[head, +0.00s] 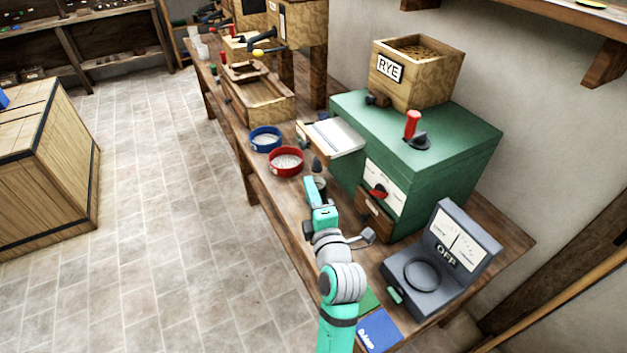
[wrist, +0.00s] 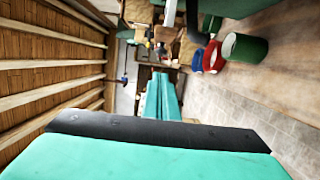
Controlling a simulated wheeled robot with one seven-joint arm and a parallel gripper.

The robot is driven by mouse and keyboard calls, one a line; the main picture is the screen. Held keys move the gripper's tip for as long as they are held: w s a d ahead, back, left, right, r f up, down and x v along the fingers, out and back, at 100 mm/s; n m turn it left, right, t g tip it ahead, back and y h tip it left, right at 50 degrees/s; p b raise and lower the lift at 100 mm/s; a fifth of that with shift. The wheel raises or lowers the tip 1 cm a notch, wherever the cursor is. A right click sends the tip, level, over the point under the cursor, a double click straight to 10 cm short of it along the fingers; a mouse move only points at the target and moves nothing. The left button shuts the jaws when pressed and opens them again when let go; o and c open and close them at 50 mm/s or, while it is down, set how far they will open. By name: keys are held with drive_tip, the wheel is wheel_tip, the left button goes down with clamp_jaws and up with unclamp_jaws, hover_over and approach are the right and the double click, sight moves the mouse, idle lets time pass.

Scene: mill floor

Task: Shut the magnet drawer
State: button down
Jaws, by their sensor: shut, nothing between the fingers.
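A green machine (head: 440,145) stands on the bench. A drawer (head: 338,136) with a pale metal top and wooden sides sticks out of its left end, open; I take it for the magnet drawer, though no label on it is readable. A dark knob (head: 316,163) shows near its front. My gripper (head: 316,181) is shut and empty, over the bench's front edge, below and in front of the drawer in the head view, apart from it. In the wrist view the teal fingers (wrist: 161,82) lie together, with no object between them.
A red bowl (head: 286,161) and a blue bowl (head: 265,139) stand left of the drawer. A green cup (wrist: 246,48) is near my gripper. A grey meter marked OFF (head: 440,255) stands at the right.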

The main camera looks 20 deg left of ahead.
drive_tip(key=w+a, duration=0.1)
drive_tip(key=w, duration=0.9)
drive_tip(key=shift+a, duration=0.2)
drive_tip(key=shift+w, duration=0.1)
